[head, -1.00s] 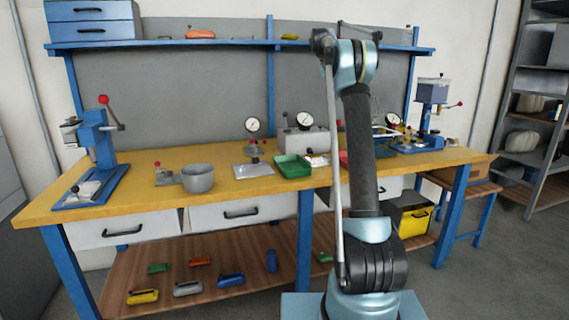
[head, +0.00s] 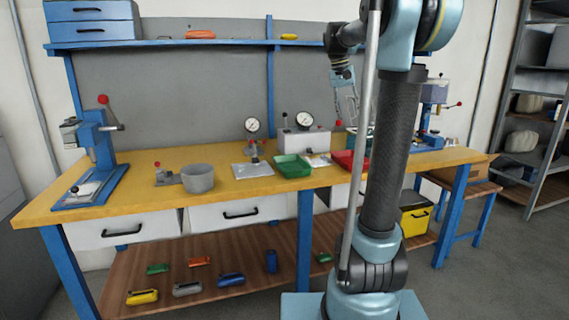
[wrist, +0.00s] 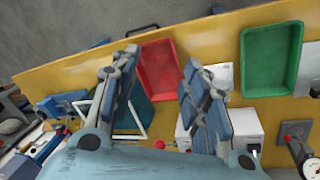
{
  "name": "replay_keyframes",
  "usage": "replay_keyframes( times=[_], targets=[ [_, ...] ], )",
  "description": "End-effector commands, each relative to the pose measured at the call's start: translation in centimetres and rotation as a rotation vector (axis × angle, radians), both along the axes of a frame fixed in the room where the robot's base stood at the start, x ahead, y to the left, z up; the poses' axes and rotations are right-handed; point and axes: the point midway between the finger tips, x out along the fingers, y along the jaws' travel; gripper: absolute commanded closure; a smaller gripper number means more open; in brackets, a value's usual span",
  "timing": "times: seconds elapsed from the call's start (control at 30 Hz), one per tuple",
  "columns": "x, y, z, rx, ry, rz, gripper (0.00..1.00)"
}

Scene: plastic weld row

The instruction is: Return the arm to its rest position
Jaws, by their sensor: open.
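My arm rises in the head view, with its elbow at the top edge of the picture. My gripper (head: 347,110) hangs from it over the back of the workbench (head: 230,195), partly behind my own arm. In the wrist view my gripper (wrist: 158,62) has its two blue-padded fingers spread wide apart with nothing between them. A red tray (wrist: 162,75) lies on the bench below, beyond the fingers.
A green tray (head: 292,167) and a grey pot (head: 197,178) stand on the bench. A blue press (head: 95,150) stands at its left end, another (head: 433,105) at the right. A blue shelf (head: 220,43) runs behind. Dial gauges (head: 305,121) stand near the gripper.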

Motion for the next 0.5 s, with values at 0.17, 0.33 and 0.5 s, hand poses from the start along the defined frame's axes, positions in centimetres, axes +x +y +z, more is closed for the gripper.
replay_keyframes(
  times=[0.17,0.33,0.5],
  targets=[
    [-5.5,0.5,-2.6,0.033,-0.015,0.038,0.58],
    [-10.3,1.1,-5.6,0.062,-0.032,0.075,0.58],
    [-15.1,1.6,-9.1,0.092,-0.050,0.110,0.58]
  ],
)
